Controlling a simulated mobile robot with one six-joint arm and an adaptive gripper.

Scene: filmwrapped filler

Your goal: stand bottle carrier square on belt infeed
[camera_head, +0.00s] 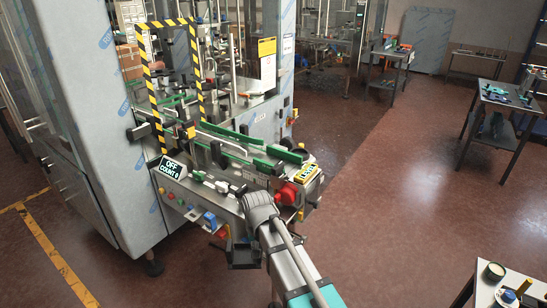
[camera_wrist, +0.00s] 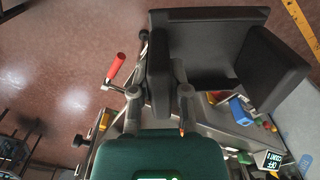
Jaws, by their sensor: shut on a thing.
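The bottle carrier is a black, open, angular holder (camera_wrist: 205,40) with upright walls, filling the upper middle of the wrist view. In the head view it is a dark box (camera_head: 243,256) in front of the machine's panel, below the belt level. My gripper (camera_wrist: 170,95) is shut on the carrier's near wall. In the head view my grey wrist hides the fingers. The belt infeed (camera_head: 225,147), with green guide rails, lies on the machine top beyond my arm. The carrier is apart from it. Its underside is hidden.
A yellow-black striped frame (camera_head: 198,75) spans the belt. A red handle (camera_wrist: 116,65) is near the carrier.

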